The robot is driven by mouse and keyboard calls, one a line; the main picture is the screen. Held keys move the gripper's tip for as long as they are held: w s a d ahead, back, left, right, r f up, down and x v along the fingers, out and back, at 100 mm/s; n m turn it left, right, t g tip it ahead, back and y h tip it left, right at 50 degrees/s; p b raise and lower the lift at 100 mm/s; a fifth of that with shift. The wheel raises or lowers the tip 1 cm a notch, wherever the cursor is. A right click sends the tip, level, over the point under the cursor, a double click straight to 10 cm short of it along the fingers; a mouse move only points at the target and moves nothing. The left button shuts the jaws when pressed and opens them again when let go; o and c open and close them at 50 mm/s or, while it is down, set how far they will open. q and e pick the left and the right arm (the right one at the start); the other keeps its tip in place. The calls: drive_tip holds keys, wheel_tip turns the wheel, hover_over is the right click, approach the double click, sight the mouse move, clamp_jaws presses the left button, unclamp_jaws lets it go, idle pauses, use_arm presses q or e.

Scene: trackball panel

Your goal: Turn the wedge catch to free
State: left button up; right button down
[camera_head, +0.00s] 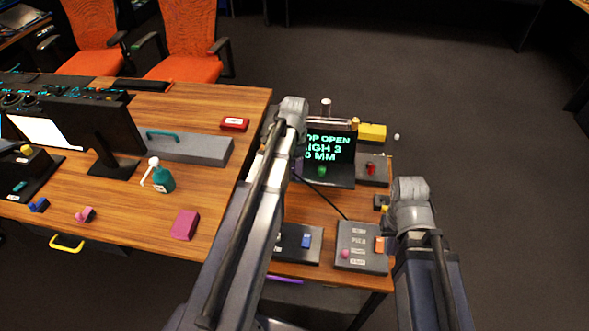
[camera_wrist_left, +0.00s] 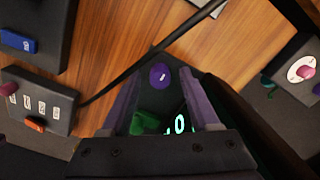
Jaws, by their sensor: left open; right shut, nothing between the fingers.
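I cannot tell for sure which part is the wedge catch. In the left wrist view, my left gripper (camera_wrist_left: 160,78) is open, with one finger on each side of a purple round knob (camera_wrist_left: 161,74) with a pale mark. The knob is seen beyond the fingertips; I cannot tell the gap. A green part (camera_wrist_left: 145,121) sits beside it, near lit lettering. In the head view, the left arm covers this spot, beside the lit screen (camera_head: 328,146). My right gripper (camera_head: 410,195) is shut at the panel's right edge, its fingers mostly hidden.
A grey box with a red part (camera_head: 371,169) and a yellow block (camera_head: 372,132) lie behind. In front are a box with a blue switch (camera_head: 305,241) and one with an orange switch (camera_head: 380,244). A dark cable (camera_wrist_left: 150,63) crosses the wooden top.

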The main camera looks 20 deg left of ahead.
use_arm(q)
clamp_jaws()
idle(0.4)
drive_tip(key=shift+n, duration=0.3)
drive_tip(key=n, duration=0.3)
drive_tip(key=shift+n, duration=0.4)
drive_tip(key=n, duration=0.8)
drive_tip(key=shift+n, duration=2.7)
